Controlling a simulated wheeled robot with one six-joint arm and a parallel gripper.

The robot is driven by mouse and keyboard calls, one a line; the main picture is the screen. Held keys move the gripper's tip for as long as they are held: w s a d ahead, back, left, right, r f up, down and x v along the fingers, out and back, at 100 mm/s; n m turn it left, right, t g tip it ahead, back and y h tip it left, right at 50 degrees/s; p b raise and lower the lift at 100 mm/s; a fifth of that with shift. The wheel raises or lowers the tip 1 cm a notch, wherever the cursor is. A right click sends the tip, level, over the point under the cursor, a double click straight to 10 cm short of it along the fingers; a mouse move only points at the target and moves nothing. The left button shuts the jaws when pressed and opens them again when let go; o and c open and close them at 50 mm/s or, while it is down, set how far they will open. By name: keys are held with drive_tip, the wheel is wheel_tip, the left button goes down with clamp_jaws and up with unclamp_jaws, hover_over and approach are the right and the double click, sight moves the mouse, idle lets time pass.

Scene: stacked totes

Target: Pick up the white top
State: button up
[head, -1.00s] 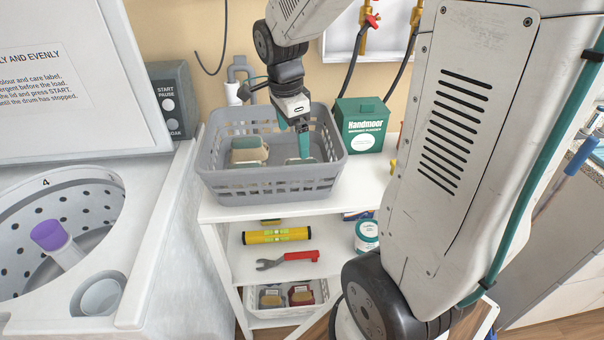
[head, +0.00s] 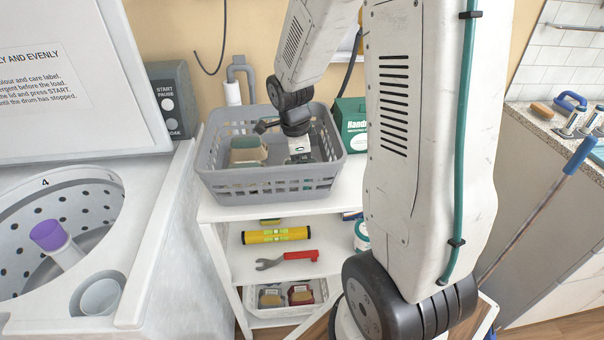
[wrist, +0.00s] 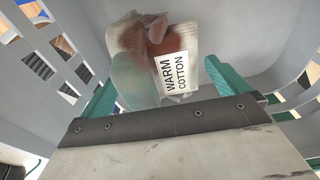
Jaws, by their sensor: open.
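My gripper (head: 300,158) is down inside the grey laundry basket (head: 270,190) on the white shelf unit, at the basket's right side. In the wrist view my gripper (wrist: 165,85) has its teal fingers apart, one on each side of a pale, partly see-through bundle (wrist: 150,35) with reddish-brown patches. The bundle bears a white label reading WARM COTTON (wrist: 175,75). I cannot tell whether it is the white top. A folded beige and green bundle (head: 248,150) lies in the basket left of my gripper. My wrist hides most of the basket's right part in the head view.
The basket walls stand close around my gripper. A green Handmoor box (head: 350,120) is right of the basket. An open washing machine (head: 150,230) stands on the left. Lower shelves hold a yellow level (head: 275,235), a red-handled wrench (head: 290,258) and a small white basket (head: 262,312).

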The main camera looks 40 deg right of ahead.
drive_tip(key=c, duration=1.1)
drive_tip(key=shift+c, duration=0.2)
